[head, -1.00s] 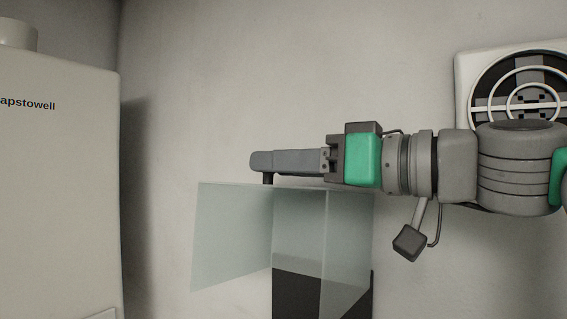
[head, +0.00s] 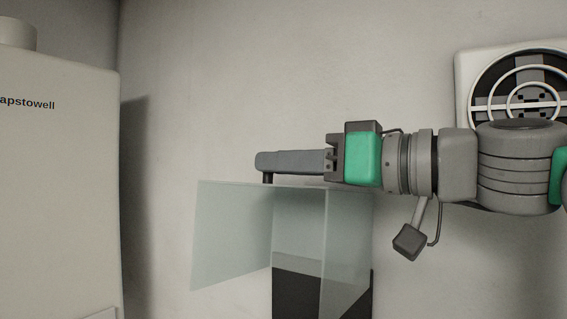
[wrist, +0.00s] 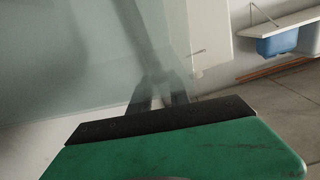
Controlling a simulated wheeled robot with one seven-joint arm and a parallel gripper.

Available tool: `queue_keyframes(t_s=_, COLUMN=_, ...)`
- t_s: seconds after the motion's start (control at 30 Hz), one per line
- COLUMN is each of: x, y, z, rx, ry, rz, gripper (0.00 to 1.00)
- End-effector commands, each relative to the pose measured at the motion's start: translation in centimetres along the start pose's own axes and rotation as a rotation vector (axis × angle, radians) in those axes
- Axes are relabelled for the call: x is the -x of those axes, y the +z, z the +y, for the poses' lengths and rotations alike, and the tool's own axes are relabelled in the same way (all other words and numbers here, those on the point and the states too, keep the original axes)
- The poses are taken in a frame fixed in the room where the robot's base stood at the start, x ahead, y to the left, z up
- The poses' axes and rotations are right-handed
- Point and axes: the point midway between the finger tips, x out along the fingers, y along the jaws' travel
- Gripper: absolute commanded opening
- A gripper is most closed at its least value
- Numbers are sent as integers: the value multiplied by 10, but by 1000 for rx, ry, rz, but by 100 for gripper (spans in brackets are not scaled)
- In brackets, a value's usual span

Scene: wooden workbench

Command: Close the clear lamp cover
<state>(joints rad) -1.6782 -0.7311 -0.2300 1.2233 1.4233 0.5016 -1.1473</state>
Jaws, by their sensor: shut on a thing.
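The clear lamp cover (head: 232,230) is a pale see-through panel at the lower middle of the head view. It stands swung out to the left from a clear box (head: 345,240) with a dark lower part. My gripper (head: 266,172) reaches in from the right, level, over the top of the box, with its tip at the upper edge where panel and box meet. The jaws are shut on the cover, but the exact contact is hard to see. In the wrist view the fingers (wrist: 160,98) run up against the clear panel (wrist: 75,60), which fills the upper left.
A large white cabinet (head: 55,180) stands at the left. A round black and white vent (head: 520,90) is on the wall behind my arm. The wrist view shows a shelf (wrist: 285,25) with a blue bin (wrist: 277,44) and open floor at the right.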

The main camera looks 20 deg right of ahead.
Motion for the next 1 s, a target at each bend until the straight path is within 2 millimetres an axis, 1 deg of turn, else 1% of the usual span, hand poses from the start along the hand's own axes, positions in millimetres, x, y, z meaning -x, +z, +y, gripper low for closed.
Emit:
queue_keyframes(t_s=0.7, x=1, y=0, z=0, rx=1, ry=1, rz=1, gripper=0)
queue_keyframes(t_s=0.83, x=5, y=2, z=-3, rx=9, ry=1, rz=7, gripper=0)
queue_keyframes(t_s=1.0, x=13, y=4, z=-14, rx=28, ry=-10, rz=19, gripper=0)
